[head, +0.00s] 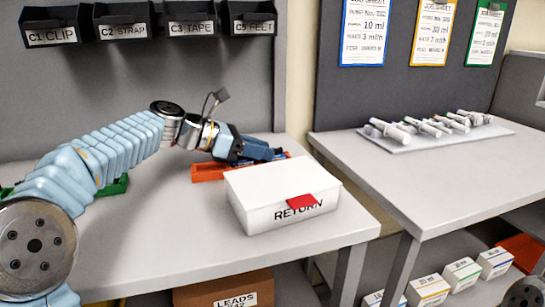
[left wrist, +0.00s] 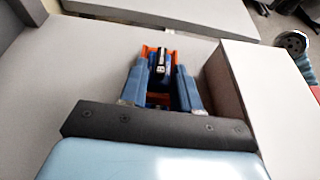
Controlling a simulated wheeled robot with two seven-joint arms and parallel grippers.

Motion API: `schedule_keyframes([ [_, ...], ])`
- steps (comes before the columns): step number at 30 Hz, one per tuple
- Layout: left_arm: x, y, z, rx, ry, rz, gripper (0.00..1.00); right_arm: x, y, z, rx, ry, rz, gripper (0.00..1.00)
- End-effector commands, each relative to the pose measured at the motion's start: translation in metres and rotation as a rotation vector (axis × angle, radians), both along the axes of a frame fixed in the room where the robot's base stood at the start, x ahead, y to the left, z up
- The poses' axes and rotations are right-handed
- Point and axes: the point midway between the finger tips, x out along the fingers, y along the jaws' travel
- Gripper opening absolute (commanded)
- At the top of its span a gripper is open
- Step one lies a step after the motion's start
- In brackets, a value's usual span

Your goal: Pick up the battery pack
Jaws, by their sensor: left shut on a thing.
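My left gripper (head: 264,154) reaches down behind the white RETURN box, over the orange tray (head: 208,172) on the left bench. In the left wrist view, its two blue fingers (left wrist: 162,74) are shut on the battery pack (left wrist: 159,58), a small blue block with a black and white end. The orange tray (left wrist: 147,49) shows around and below the pack. I cannot tell whether the pack still touches the tray. In the head view the pack is mostly hidden by the gripper and the box. My right gripper is not in view.
The white RETURN box (head: 262,215) with a red tab stands close beside the gripper. A green tray (head: 115,186) lies behind my left arm. Labelled bins (head: 125,31) hang on the back panel. The right bench (head: 430,175) holds a tray of syringes. The left bench's front is clear.

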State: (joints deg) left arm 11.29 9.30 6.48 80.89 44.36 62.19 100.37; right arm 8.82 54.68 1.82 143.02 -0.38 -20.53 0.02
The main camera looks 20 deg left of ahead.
Motion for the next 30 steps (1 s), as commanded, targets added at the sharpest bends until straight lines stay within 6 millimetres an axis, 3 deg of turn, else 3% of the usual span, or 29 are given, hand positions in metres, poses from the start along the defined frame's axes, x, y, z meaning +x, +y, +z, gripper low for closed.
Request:
schedule_keyframes([
  [8, 0.000, 0.000, 0.010, 0.000, -0.004, 0.000, 0.00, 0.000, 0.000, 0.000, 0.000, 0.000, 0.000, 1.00],
  [21, 0.001, 0.000, 0.088, -0.001, -0.003, -0.001, 0.00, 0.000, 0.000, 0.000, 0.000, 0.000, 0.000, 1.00],
  [30, 0.000, 0.000, 0.101, 0.001, -0.001, 0.000, 0.00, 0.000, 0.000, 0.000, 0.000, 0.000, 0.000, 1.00],
])
